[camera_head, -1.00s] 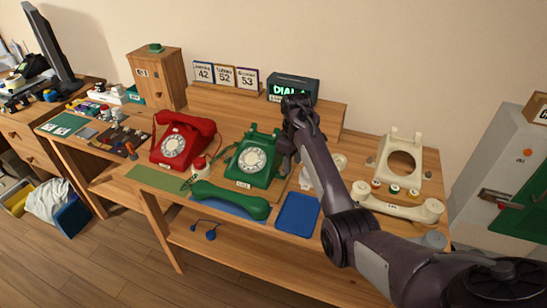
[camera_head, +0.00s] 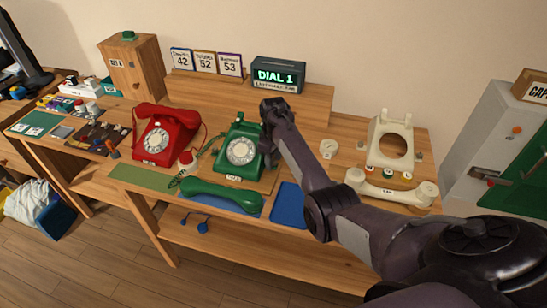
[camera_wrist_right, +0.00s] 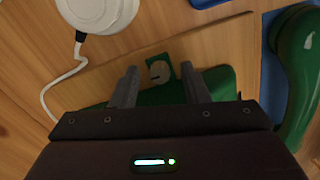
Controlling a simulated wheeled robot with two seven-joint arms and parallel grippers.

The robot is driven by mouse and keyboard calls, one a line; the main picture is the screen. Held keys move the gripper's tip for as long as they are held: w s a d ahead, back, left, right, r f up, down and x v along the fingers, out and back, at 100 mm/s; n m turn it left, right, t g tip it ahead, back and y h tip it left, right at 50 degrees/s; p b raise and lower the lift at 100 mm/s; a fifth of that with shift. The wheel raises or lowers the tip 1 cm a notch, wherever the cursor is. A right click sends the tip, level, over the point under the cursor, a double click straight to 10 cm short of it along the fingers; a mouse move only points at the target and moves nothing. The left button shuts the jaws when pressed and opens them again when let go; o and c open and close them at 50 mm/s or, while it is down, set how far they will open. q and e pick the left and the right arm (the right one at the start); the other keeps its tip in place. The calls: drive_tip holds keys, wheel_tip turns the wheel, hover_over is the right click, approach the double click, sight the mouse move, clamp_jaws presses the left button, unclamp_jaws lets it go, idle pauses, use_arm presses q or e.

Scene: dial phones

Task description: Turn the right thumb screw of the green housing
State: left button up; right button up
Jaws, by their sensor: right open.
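The green housing (camera_head: 255,166) is a dial phone with a pale dial, standing upright mid-table in the head view. My right gripper (camera_head: 271,158) hangs down at its right side, partly hidden by my own arm. In the right wrist view, the open fingers of my right gripper (camera_wrist_right: 160,84) point at a small green part of the housing. A round grey thumb screw (camera_wrist_right: 158,71) shows between and just beyond the fingertips. I see no contact with it. The green handset (camera_head: 220,195) lies in front of the housing. My left gripper is out of view.
A red phone (camera_head: 165,138) stands left of the green one. A cream phone shell (camera_head: 383,165) and cream handset (camera_head: 390,190) are at the right. A blue mat (camera_head: 288,205) lies in front. The lit sign (camera_head: 278,75) stands on the back shelf.

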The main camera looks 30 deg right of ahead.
clamp_jaws()
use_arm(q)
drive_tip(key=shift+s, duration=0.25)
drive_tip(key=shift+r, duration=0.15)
use_arm(e)
drive_tip(key=shift+r, duration=0.1)
